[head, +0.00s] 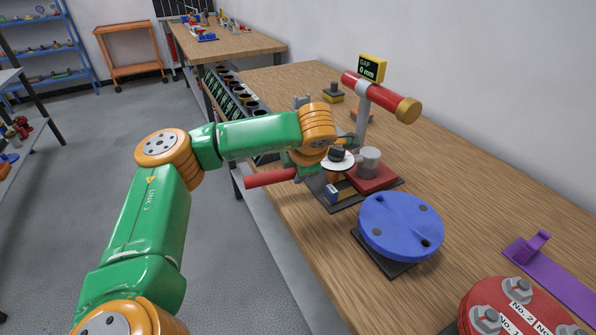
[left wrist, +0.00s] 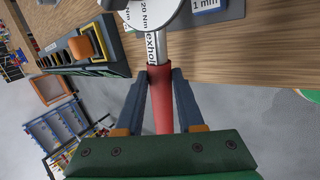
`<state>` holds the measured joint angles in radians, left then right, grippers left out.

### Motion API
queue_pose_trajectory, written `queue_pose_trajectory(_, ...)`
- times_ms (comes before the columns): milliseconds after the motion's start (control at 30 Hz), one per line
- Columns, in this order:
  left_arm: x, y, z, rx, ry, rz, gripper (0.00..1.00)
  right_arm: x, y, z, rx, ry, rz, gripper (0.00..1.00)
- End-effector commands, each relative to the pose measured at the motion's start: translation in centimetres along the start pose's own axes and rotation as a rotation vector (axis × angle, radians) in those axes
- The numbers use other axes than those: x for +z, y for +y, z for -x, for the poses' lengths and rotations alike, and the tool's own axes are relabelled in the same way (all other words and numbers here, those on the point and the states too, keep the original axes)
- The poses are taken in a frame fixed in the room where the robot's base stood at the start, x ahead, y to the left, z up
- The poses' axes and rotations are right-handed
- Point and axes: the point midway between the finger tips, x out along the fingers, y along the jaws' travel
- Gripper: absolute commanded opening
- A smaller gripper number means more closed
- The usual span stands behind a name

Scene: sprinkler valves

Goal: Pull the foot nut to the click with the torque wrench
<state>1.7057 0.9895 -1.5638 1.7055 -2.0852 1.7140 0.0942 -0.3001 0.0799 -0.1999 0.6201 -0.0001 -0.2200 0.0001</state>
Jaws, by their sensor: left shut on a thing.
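The torque wrench shows its red handle (head: 270,178) sticking out left over the bench edge. Its white dial disc (head: 338,161) with a dark top sits over the near side of the fixture on the bench. In the left wrist view the red grip (left wrist: 161,98) runs up to a grey shaft and the white disc (left wrist: 150,12), marked 20 Nm. My left gripper (left wrist: 160,76) is shut on the red handle, one finger on each side. In the head view my wrist partly covers it. I cannot make out the foot nut; the wrench head seems to hide it. My right gripper is not in view.
The fixture has a red base (head: 378,181), a post and a red cylinder (head: 375,93) under a display reading GAP 0 mm (head: 372,68). A blue disc (head: 400,225) stands nearer, with a red numbered plate (head: 520,312) and purple bracket (head: 555,270) at right. Bins (head: 238,92) line the bench's left side.

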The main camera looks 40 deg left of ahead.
Motion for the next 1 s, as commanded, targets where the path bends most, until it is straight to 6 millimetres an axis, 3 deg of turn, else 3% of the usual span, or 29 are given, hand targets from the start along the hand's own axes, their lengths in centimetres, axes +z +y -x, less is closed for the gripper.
queue_pose_trajectory(1000, 0.1, -1.3, 0.8, 0.008, 0.039, 0.065, 0.0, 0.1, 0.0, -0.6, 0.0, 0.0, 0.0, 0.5)
